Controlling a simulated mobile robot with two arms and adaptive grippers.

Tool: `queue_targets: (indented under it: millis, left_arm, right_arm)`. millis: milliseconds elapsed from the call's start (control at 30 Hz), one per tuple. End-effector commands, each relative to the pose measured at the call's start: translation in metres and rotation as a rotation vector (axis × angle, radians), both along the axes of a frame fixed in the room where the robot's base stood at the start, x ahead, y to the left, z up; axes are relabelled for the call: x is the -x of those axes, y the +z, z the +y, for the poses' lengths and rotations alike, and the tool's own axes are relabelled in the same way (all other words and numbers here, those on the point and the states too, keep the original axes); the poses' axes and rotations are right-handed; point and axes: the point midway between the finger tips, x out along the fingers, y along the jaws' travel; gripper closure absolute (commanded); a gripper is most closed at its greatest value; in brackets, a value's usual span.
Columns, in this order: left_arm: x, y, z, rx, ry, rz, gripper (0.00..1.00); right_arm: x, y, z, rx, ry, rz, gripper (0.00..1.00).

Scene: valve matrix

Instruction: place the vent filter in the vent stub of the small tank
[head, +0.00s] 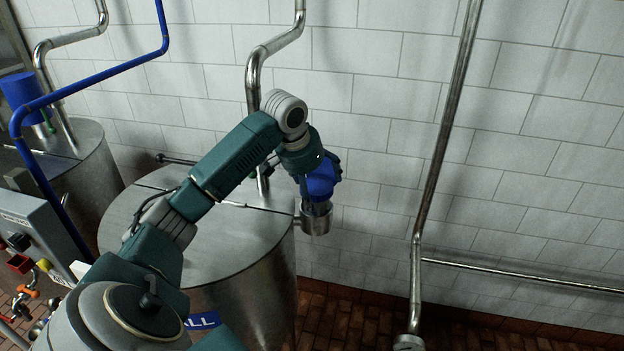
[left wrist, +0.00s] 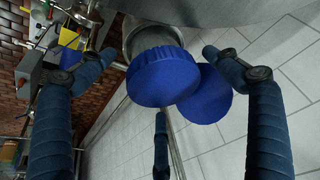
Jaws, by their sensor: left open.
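The small tank (head: 260,245) is a steel drum with a blue label partly reading "ALL". Its vent stub (head: 316,228) is a short steel cup on the tank's right side, and it also shows in the left wrist view (left wrist: 143,38). The vent filter (left wrist: 155,80), with a blue ribbed cap, is at the stub's mouth; its lower part and how deep it sits are hidden. My left gripper (head: 317,203) is right over the stub. In the left wrist view its fingers (left wrist: 158,58) are spread around the cap with gaps on both sides. My right gripper is out of view.
A blue disc (left wrist: 212,96) lies partly behind the cap. Another steel tank (head: 85,165) and a panel with coloured valves (head: 30,235) are at left. A steel pipe (head: 440,150) runs down the tiled wall. Floor right of the small tank is clear.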

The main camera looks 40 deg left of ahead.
Motion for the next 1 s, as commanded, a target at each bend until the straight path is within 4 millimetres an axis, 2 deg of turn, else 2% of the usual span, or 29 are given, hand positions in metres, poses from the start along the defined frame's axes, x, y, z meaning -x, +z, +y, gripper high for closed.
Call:
queue_targets:
  millis: [133, 300, 533, 700, 1000]
  left_arm:
    - [0.008, 0.02, 0.0, -0.003, 0.0, -0.008, 0.11]
    - [0.022, 0.055, -0.002, -0.002, 0.0, -0.01, 0.11]
    - [0.038, 0.094, -0.003, -0.002, 0.0, -0.007, 0.11]
    - [0.044, 0.106, -0.004, 0.0, 0.0, -0.002, 0.11]
    - [0.045, 0.108, -0.004, 0.0, 0.0, -0.001, 0.11]
  right_arm:
    - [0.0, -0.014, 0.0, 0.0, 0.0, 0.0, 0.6]
    - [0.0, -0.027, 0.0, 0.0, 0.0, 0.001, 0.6]
    - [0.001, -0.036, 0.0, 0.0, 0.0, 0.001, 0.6]
    - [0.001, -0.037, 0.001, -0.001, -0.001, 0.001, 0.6]
    - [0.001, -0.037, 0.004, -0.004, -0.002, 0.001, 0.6]
